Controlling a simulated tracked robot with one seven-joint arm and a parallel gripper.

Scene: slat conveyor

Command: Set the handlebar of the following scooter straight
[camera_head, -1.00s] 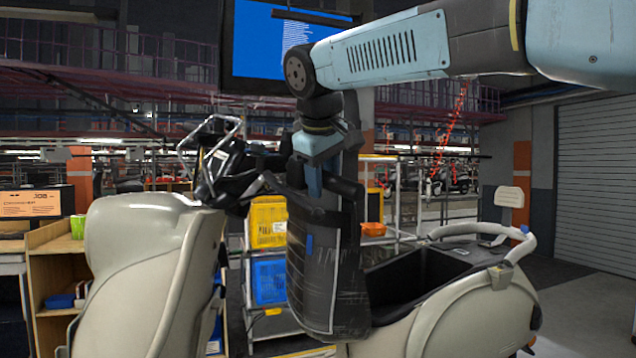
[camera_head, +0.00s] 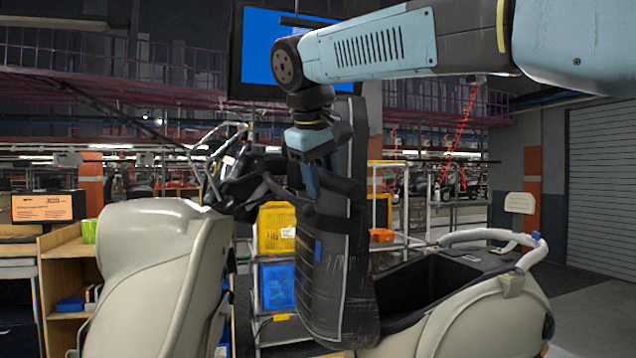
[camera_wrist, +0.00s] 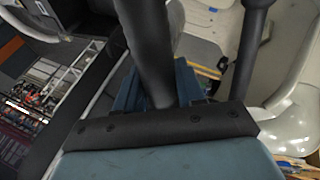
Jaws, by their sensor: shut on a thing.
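The scooter stands side-on in the head view, with a cream front shield (camera_head: 150,265) at left and a cream rear body (camera_head: 470,325) at right. Its dark handlebar (camera_head: 240,185) sits above the shield, with a mirror-like metal frame beside it. My gripper (camera_head: 312,182) points down at the handlebar's near end and is shut on it. In the wrist view a black handlebar grip (camera_wrist: 150,45) runs between my blue jaws. A second dark bar (camera_wrist: 249,60) is to its right. The handlebar's exact angle is hard to tell, as its centre is partly hidden.
The black, plastic-wrapped seat (camera_head: 338,290) stands upright just behind my gripper, close to it. A rack with yellow (camera_head: 277,228) and blue (camera_head: 278,285) crates stands behind the scooter. A wooden shelf (camera_head: 65,290) is at left. A blue screen (camera_head: 257,50) hangs behind my arm.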

